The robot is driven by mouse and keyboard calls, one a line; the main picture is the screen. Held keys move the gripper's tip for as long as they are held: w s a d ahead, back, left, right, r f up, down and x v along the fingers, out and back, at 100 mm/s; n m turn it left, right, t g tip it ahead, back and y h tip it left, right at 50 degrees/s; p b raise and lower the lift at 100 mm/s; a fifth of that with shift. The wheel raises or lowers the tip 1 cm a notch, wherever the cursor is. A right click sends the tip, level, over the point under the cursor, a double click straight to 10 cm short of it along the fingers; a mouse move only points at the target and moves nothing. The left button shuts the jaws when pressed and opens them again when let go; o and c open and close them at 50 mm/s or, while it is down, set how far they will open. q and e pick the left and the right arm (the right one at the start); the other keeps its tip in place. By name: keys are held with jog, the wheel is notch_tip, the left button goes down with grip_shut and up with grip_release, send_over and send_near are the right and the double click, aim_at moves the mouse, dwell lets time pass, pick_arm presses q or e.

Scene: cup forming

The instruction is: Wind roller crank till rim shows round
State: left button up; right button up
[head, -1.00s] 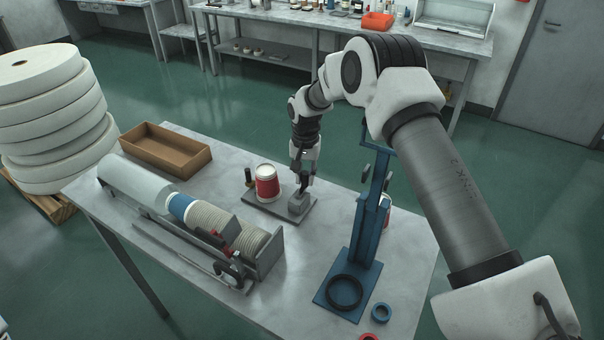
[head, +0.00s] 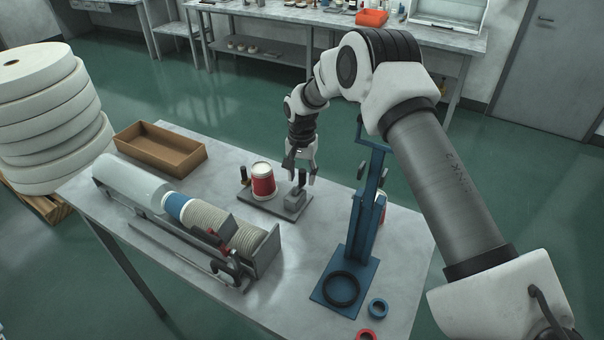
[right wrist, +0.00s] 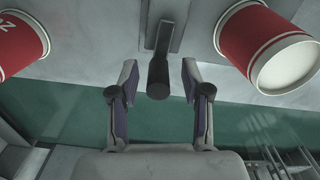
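The red and white paper cup (head: 263,182) stands upright on the left part of the grey roller plate (head: 259,203). Its rim looks pale, but is too small to judge for roundness. The dark crank handle (head: 302,178) stands up from the grey block (head: 296,197) at the plate's right. My right gripper (head: 300,176) is open just above the handle. In the right wrist view the dark handle (right wrist: 158,76) shows between the spread fingertips (right wrist: 159,72), with a gap on each side. A red cup (right wrist: 262,52) shows at right there. My left gripper is out of view.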

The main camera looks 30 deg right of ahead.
jog(key=shift+r, duration=0.1)
notch_tip(320, 180, up, 12)
jog(key=shift+w+f, duration=0.1)
dwell(0.6)
